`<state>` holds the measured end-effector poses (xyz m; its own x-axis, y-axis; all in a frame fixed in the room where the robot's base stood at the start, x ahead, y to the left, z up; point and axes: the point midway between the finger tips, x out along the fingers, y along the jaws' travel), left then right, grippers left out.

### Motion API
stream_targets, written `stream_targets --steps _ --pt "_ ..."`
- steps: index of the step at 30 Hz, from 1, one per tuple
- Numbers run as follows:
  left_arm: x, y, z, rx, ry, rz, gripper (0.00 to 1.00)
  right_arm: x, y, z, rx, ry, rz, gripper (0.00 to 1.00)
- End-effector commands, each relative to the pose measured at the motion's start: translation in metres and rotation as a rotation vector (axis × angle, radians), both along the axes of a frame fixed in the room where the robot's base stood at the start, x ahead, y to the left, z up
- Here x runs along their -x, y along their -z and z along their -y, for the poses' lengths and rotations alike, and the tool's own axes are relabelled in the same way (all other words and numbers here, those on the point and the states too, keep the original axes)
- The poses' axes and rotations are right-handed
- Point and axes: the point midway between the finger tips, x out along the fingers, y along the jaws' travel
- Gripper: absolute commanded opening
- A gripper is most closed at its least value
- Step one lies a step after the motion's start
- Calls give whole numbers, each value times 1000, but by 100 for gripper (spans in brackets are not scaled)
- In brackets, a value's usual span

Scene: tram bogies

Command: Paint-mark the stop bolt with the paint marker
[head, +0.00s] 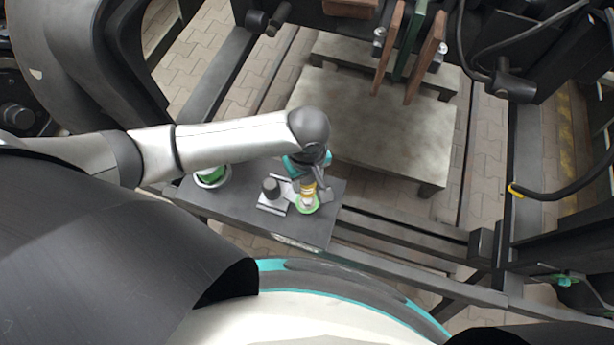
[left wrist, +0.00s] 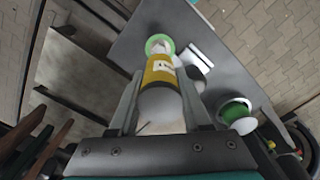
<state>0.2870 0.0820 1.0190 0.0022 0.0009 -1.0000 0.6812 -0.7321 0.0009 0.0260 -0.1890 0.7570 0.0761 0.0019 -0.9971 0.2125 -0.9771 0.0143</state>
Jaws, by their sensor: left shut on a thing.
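My left gripper (head: 309,186) points down over the dark grey shelf and is shut on the paint marker (head: 308,193). I cannot make out the stop bolt in either view. My right gripper is not in view.
The dark shelf (head: 240,211) also holds a black knob-like part (head: 271,187) on a pale plate and a white-rimmed green container (head: 212,176). Behind it lies a grey slab (head: 385,125). Brown and green plates (head: 411,45) hang above it. A black cable loops at right.

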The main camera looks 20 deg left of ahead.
Motion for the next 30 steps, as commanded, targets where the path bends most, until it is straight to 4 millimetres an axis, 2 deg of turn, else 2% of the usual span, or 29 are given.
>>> stream_targets --steps 8,21,30 --pt "1 19 0 -2 -1 -3 0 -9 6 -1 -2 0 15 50" --pt "0 50 0 0 0 -1 0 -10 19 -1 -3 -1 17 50" --pt "1 64 0 1 -1 -2 0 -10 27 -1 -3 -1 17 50"
